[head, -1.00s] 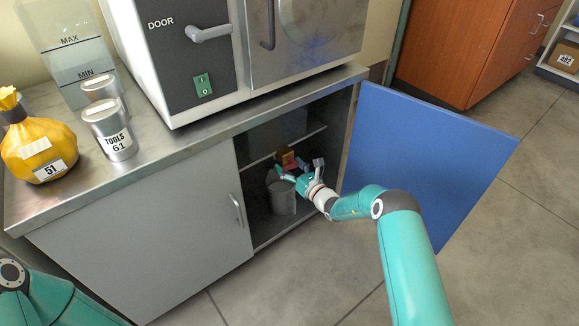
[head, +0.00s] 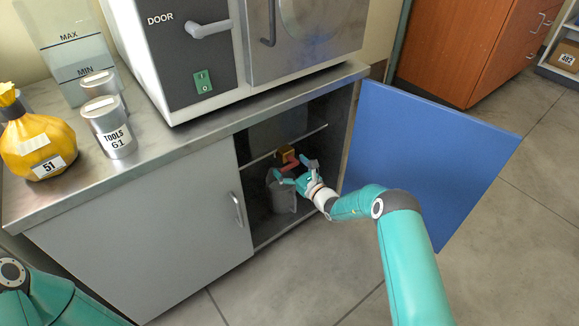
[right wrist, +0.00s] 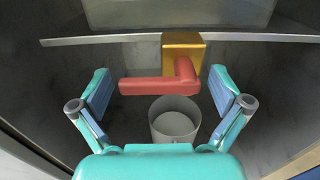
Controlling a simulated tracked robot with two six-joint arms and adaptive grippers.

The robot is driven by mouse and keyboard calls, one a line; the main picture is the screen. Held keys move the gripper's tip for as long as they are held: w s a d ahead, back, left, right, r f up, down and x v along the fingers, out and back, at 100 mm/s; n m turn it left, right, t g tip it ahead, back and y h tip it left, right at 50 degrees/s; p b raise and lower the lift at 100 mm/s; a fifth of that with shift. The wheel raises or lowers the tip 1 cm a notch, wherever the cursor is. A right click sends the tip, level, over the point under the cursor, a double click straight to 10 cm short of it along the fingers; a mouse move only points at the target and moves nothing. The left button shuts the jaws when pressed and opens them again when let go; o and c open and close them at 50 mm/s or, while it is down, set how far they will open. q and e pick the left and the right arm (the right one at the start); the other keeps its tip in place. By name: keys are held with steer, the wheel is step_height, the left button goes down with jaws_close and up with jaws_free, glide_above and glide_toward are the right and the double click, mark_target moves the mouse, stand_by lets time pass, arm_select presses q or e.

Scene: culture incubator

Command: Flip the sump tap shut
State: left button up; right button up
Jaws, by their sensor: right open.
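The sump tap has a brass body (right wrist: 183,48) and a red lever (right wrist: 150,86). In the right wrist view the lever bends at the body and points left, roughly level. The tap also shows in the head view, its brass body (head: 286,153) inside the open cabinet. My right gripper (right wrist: 160,80) is open, one finger on each side of the lever, with gaps showing between fingers and lever. In the head view the right gripper (head: 295,172) is at the cabinet opening and partly covers the tap. My left gripper is out of view; only part of that arm shows.
A grey bucket (right wrist: 174,124) stands below the tap. A shelf edge (right wrist: 90,40) crosses the cabinet behind it. The blue cabinet door (head: 430,150) stands open to the right; the grey left door (head: 140,240) is shut. The counter (head: 180,145) overhangs the opening.

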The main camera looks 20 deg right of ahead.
steer(key=v, duration=1.2)
stand_by(0.3)
